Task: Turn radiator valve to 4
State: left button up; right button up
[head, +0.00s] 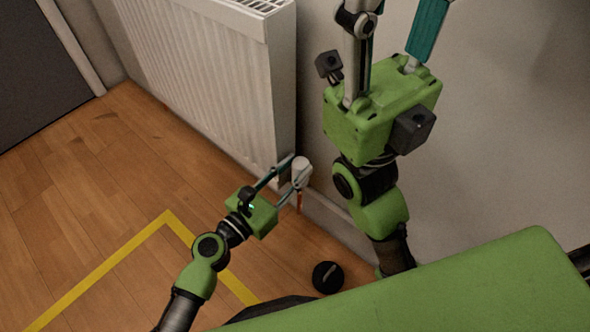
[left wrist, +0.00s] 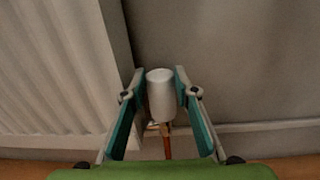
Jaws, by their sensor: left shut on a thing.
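The radiator valve (head: 302,175) is a white cylindrical knob low at the near right corner of the white radiator (head: 205,75). A copper-coloured pipe runs down below it. My left gripper (head: 298,164) is shut on the valve, with one finger on each side. In the left wrist view the valve (left wrist: 161,98) stands upright between the teal finger pads. No number or mark on the knob is legible. My right gripper (head: 394,28) is raised in front of the wall, right of the radiator, fingers spread and empty; its tips reach the top edge.
The plain wall (head: 480,130) stands close behind the valve and my right arm, with a skirting board at its foot. Yellow tape (head: 110,266) marks the wooden floor. The floor left of my left arm is clear. A dark door-like panel (head: 40,70) is at the far left.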

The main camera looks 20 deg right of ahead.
dwell(0.4)
pick_arm(q)
jog(key=o, duration=0.9)
jog(key=shift+o, duration=0.9)
jog(key=shift+w+a, duration=0.1)
jog(key=v, duration=0.8)
